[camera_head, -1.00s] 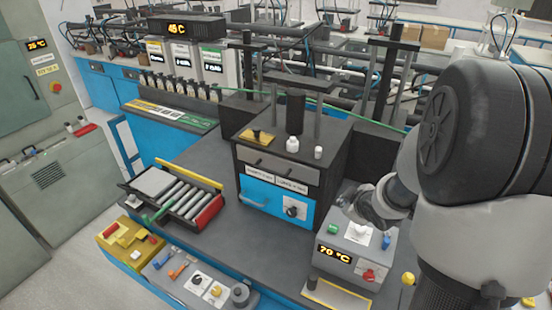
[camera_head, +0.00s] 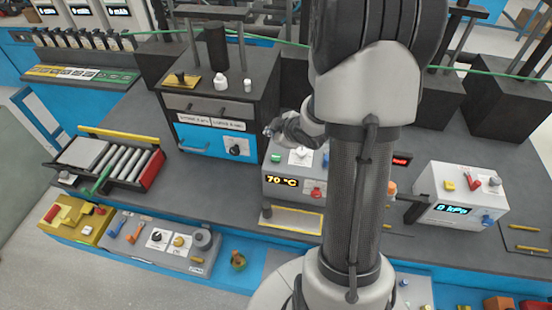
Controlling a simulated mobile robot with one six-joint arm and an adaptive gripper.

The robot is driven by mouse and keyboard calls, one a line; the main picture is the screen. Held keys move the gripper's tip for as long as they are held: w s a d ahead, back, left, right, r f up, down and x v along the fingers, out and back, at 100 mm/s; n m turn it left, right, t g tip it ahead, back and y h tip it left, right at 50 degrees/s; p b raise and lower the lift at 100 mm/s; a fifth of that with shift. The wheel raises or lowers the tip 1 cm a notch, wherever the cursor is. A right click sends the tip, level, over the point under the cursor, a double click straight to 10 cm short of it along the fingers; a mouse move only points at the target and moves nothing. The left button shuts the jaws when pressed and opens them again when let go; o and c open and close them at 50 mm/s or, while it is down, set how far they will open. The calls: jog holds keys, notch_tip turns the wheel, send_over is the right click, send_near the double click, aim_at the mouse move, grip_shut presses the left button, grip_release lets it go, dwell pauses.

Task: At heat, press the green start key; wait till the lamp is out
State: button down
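A grey heater box (camera_head: 270,193) stands in the middle of the bench, with a lit display (camera_head: 283,180) reading 70 °C. A small green key (camera_head: 276,158) sits on its top at the left, beside a white plate with a dial (camera_head: 300,156). A red knob (camera_head: 317,191) is on its front right. I cannot tell which part is the lamp or whether it is lit. My gripper (camera_head: 276,130) is above and just behind the box, near the green key but apart from it. Its fingers are small and dark, so their opening is unclear.
A dark cabinet (camera_head: 205,135) with bottles on top stands behind left. A roller tray (camera_head: 105,163) and a grey control box (camera_head: 150,245) lie further left. A white box reading kPa (camera_head: 440,187) stands right. My arm hides part of the bench.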

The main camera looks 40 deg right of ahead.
aim_at(274, 158)
notch_tip(274, 158, down, 7)
jog(key=b, duration=0.6)
jog(key=shift+f, duration=0.15)
dwell(0.9)
jog(key=shift+f+b, duration=0.4)
jog(key=shift+f, duration=0.15)
dwell(0.4)
